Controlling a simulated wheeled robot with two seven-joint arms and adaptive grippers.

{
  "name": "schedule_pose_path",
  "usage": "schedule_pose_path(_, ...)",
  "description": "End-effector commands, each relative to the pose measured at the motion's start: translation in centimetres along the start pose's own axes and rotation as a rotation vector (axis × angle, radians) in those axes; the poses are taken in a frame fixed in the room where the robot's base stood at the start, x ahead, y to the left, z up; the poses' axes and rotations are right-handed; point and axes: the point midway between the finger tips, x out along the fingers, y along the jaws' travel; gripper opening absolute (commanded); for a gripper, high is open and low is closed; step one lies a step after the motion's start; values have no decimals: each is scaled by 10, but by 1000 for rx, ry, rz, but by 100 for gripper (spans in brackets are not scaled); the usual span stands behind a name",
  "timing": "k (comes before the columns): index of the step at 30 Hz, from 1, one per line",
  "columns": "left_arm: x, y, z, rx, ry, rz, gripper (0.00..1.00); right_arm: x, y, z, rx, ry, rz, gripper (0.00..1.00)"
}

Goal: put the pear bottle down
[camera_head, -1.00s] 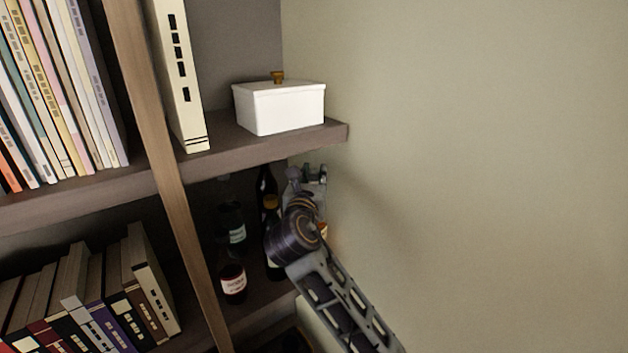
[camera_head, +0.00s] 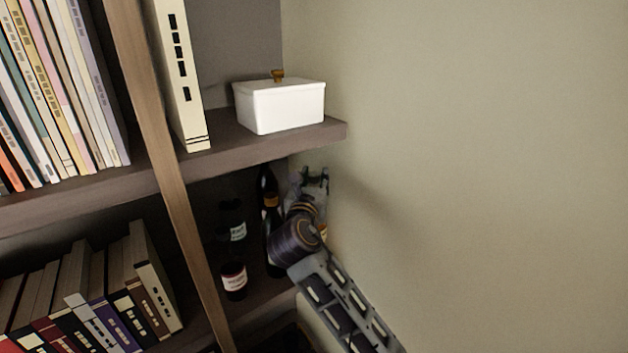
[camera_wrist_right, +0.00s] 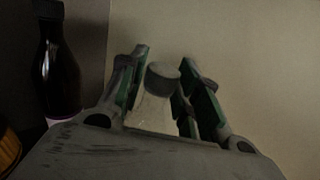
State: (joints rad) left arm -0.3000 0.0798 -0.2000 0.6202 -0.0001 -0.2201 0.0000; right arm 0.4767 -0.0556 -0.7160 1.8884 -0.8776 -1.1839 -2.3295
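My right gripper (camera_head: 311,182) is inside the lower right shelf bay, close to the wall. In the right wrist view, its two green-padded fingers (camera_wrist_right: 163,95) stand on either side of a pale bottle with a grey cap (camera_wrist_right: 163,76), which I take to be the pear bottle. The fingers look closed against its sides. The bottle's base is hidden by the gripper body, so I cannot tell whether it touches the shelf. My left gripper is not in view.
A dark bottle (camera_head: 269,190) stands just left of the gripper, also in the right wrist view (camera_wrist_right: 57,65). Two dark labelled bottles (camera_head: 233,279) (camera_head: 231,220) stand further left. A shelf board with a white lidded box (camera_head: 280,106) is above; the wall (camera_head: 480,150) is at right.

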Motion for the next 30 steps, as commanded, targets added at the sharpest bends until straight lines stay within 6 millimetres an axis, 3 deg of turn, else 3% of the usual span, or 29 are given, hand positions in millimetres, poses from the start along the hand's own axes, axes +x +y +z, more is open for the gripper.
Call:
schedule_pose_path(2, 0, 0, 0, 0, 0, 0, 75, 0, 0, 0, 0, 0, 0, 47)
schedule_pose_path(17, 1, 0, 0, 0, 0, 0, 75, -3, 0, 2, 0, 0, 0, 47)
schedule_pose_path(23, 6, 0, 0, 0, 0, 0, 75, -19, 0, 1, 1, 0, 1, 47)
schedule_pose_path(30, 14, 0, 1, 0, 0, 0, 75, -52, 0, 1, 1, -1, 2, 47)
